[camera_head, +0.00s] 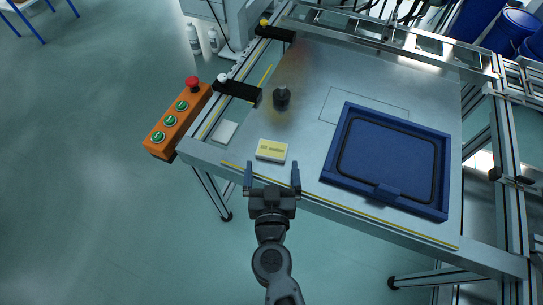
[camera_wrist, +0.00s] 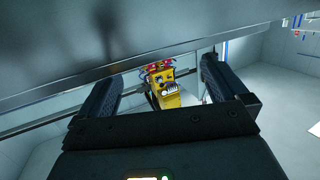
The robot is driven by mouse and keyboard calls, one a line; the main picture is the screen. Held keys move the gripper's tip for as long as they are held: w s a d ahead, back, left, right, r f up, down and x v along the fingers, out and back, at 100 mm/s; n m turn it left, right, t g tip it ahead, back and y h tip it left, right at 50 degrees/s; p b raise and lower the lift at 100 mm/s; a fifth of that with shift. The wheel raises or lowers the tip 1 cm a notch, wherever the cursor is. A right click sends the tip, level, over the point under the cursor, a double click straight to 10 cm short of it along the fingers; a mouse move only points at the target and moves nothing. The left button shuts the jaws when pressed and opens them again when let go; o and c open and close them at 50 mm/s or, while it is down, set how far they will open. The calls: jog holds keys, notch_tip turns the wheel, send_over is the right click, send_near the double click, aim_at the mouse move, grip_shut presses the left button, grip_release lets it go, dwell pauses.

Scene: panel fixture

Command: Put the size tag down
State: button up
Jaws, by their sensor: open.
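The size tag (camera_head: 271,150) is a small pale yellow block with dark lettering. It lies on the metal table top (camera_head: 300,80) near the front edge, left of the blue tray. My gripper (camera_head: 272,180) is open and empty at the table's front edge, just on the near side of the tag and apart from it. In the wrist view my two fingers (camera_wrist: 158,85) are spread wide with nothing between them close by. The tag cannot be made out in the wrist view.
A blue tray (camera_head: 327,174) lies on the right of the table. A black knob (camera_head: 282,97) stands behind the tag. An orange button box (camera_head: 177,121) is mounted at the left edge. Aluminium rails run along the back and right. A yellow machine (camera_wrist: 164,88) shows beyond the fingers.

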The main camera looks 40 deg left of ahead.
jog(key=v, duration=0.4)
jog(key=shift+w+p, duration=0.1)
jog(key=shift+p, duration=0.2)
jog(key=shift+d, duration=0.1)
